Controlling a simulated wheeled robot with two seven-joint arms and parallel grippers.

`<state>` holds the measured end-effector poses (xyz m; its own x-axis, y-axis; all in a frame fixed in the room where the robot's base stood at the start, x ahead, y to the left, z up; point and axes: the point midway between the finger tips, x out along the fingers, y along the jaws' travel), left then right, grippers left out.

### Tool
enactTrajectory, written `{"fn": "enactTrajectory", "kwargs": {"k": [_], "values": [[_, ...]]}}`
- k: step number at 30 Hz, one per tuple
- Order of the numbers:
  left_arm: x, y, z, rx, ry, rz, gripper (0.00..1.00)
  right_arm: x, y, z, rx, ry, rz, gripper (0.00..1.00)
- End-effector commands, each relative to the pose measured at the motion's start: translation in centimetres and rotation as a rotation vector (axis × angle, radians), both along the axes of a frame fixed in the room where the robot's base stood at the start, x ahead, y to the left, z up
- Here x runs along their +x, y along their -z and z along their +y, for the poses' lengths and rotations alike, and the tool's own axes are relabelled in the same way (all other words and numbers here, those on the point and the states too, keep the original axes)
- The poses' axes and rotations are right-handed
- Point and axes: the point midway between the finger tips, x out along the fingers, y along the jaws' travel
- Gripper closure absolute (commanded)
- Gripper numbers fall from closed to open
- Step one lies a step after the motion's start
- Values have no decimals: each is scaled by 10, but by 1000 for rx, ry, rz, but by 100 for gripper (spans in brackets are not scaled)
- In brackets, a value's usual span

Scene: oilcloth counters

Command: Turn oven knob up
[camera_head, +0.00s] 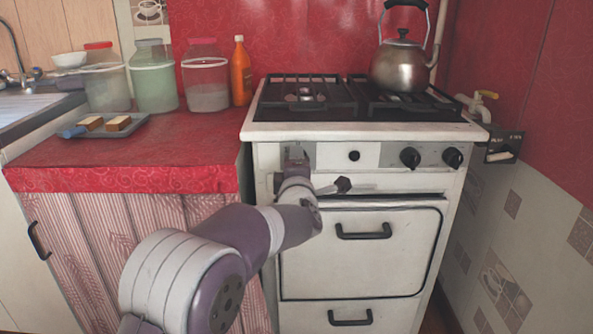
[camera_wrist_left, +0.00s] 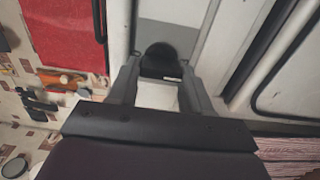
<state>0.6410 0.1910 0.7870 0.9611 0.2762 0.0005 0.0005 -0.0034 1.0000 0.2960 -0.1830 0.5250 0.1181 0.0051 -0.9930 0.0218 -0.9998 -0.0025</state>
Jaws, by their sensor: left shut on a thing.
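The white oven (camera_head: 365,255) stands in the middle of the head view, with its control panel (camera_head: 330,155) just under the stove top. My left gripper (camera_head: 296,157) reaches the left end of this panel. In the left wrist view, a round black knob (camera_wrist_left: 160,62) sits between the two fingertips of the left gripper (camera_wrist_left: 160,82), which is shut on it. In the head view the gripper and wrist hide this knob. I cannot read which way it is turned. My right gripper is in neither view.
Two more black knobs, one (camera_head: 410,157) and another (camera_head: 453,158), sit on the panel's right. A kettle (camera_head: 402,66) stands on the stove top's right side. A red-covered counter (camera_head: 180,160) at left holds jars, an orange bottle (camera_head: 241,72) and a tray (camera_head: 133,127).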

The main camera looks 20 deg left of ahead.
Motion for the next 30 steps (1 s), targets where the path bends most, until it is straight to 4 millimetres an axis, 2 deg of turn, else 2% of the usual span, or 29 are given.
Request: {"fn": "enactTrajectory", "kwargs": {"k": [15,16,18,26,30], "values": [[0,-2,1,-20,-2,-10,82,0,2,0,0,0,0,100],[0,-2,1,-20,-2,-10,48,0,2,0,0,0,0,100],[0,-2,1,-19,-2,-9,26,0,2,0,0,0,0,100],[0,-1,0,-18,-1,-6,26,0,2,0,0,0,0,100],[-8,-2,-2,-18,-1,-6,26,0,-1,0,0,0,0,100]]}}
